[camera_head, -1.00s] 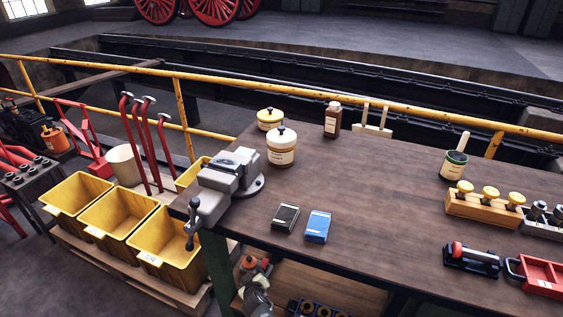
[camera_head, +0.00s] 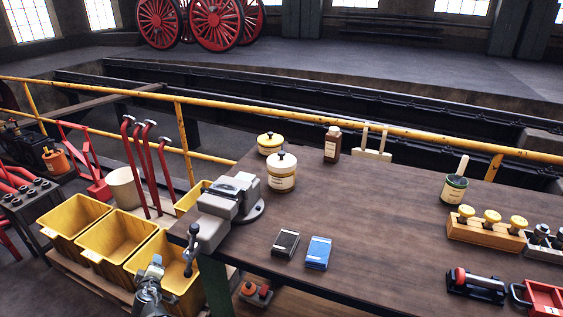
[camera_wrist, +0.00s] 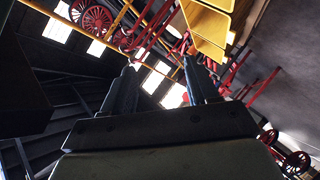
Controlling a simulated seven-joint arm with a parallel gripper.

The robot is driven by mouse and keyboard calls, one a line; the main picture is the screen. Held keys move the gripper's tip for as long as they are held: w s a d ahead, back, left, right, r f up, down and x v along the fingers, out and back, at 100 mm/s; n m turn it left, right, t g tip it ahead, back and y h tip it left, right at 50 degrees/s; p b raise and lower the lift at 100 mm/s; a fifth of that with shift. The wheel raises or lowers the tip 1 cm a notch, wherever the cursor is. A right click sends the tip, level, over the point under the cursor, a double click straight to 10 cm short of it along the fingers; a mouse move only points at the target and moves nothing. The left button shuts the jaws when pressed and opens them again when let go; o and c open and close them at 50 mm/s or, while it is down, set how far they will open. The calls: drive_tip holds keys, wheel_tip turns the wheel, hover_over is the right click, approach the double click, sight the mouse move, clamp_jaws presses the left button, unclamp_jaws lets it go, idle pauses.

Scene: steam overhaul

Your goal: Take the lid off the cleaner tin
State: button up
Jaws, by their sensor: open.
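Two lidded tins stand at the back left of the workbench, behind the vise; I cannot read which is the cleaner tin. The nearer, larger tin (camera_head: 282,180) has a cream lid (camera_head: 282,162) with a black knob. The farther tin (camera_head: 270,148) has a yellow lid (camera_head: 269,139) with a dark knob. Both lids are on. My gripper (camera_head: 155,264) is low at the left, in front of the yellow bins and well apart from the tins. In the wrist view its two fingers (camera_wrist: 160,78) are spread with nothing between them.
A grey vise (camera_head: 228,200) stands at the bench corner, between my gripper and the tins. A brown bottle (camera_head: 332,145) and a wooden rack (camera_head: 371,152) stand to the tins' right. A blue box (camera_head: 318,253) and a dark box (camera_head: 286,243) lie in front. The bench middle is clear.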

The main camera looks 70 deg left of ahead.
drive_tip(key=w+a+r+m+t+h, duration=0.1)
drive_tip(key=a+r+t+h, duration=0.1)
drive_tip(key=r, duration=0.7)
drive_tip(key=w+a+r+m+t+h, duration=0.1)
drive_tip(key=w+r+t+h, duration=0.15)
drive_tip(key=r, duration=0.75)
drive_tip(key=w+a+r+m+t+h, duration=0.1)
drive_tip(key=a+r+t+h, duration=0.1)
drive_tip(key=r, duration=0.7)
drive_tip(key=w+r+m+g+h, duration=0.15)
drive_tip(key=w+r, duration=0.25)
drive_tip(key=w, duration=1.1)
drive_tip(key=w+r+m+g, duration=0.3)
drive_tip(key=w+r, duration=0.2)
drive_tip(key=w, duration=1)
drive_tip(key=w+r+m+g+h, duration=0.15)
drive_tip(key=w+r, duration=0.25)
drive_tip(key=w, duration=1.2)
hover_over(282, 152)
drive_tip(key=d, duration=0.3)
drive_tip(key=shift+m+g, duration=0.35)
drive_tip(key=shift+m, duration=0.05)
drive_tip(key=f, duration=0.7)
drive_tip(key=shift+s+a+f, duration=0.25)
drive_tip(key=shift+f, duration=0.15)
drive_tip(key=shift+x, duration=2.55)
drive_tip(key=shift+w+a, duration=0.1)
drive_tip(key=shift+w, duration=0.1)
